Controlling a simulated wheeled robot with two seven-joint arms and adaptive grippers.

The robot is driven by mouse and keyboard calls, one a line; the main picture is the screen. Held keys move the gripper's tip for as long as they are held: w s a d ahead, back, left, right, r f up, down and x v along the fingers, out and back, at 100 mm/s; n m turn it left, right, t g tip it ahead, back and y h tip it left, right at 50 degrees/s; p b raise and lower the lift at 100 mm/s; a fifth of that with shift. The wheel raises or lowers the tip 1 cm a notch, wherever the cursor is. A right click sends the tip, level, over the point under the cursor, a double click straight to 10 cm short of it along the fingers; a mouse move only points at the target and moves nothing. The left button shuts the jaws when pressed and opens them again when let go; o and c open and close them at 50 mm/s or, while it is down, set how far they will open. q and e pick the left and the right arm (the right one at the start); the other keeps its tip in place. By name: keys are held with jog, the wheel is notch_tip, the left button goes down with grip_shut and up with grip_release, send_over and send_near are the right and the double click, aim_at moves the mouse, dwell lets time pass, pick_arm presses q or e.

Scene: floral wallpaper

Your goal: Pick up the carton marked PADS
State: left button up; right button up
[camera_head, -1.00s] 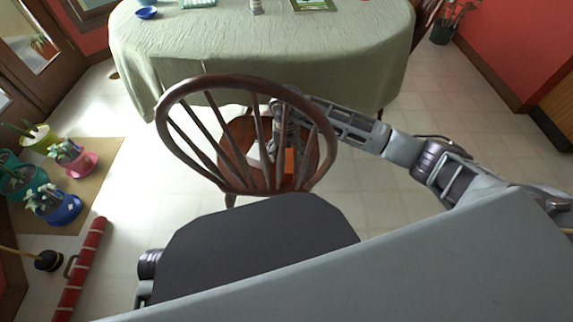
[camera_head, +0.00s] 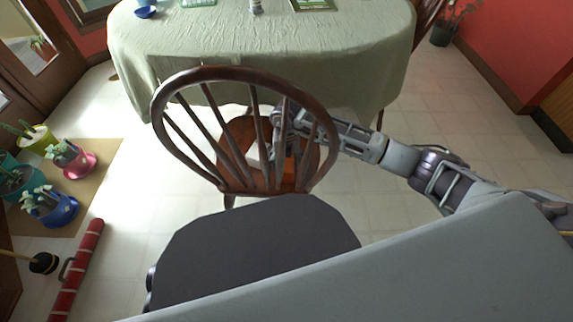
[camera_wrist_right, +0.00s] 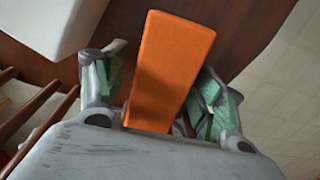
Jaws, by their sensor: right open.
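An orange carton (camera_wrist_right: 168,65) stands on the brown seat of the wooden chair (camera_head: 233,132). It also shows in the head view (camera_head: 289,167), partly hidden by the chair's back spindles and my gripper. A white carton (camera_wrist_right: 50,22) is on the seat to its left, also seen in the head view (camera_head: 254,157). I cannot read any marking on either carton. My right gripper (camera_wrist_right: 163,82) is open, with one green-padded finger on each side of the orange carton. Gaps show beside the carton near the fingertips. My left gripper is out of view.
The chair's curved back (camera_head: 240,71) and spindles stand between me and the seat. A table with a green cloth (camera_head: 270,45) is behind the chair. Potted plants (camera_head: 48,200) and a red rolled item (camera_head: 77,270) are on the floor at left.

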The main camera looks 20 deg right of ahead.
jog(key=c, duration=1.2)
jog(key=shift+r, duration=0.15)
jog(key=shift+r, duration=0.55)
notch_tip(320, 180, up, 8)
jog(key=p, duration=0.3)
jog(key=shift+f, duration=0.25)
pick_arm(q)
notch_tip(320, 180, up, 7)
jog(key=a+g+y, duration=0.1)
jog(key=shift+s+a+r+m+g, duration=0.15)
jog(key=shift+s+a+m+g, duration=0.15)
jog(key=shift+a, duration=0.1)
pick_arm(e)
jog(key=shift+r, duration=0.6)
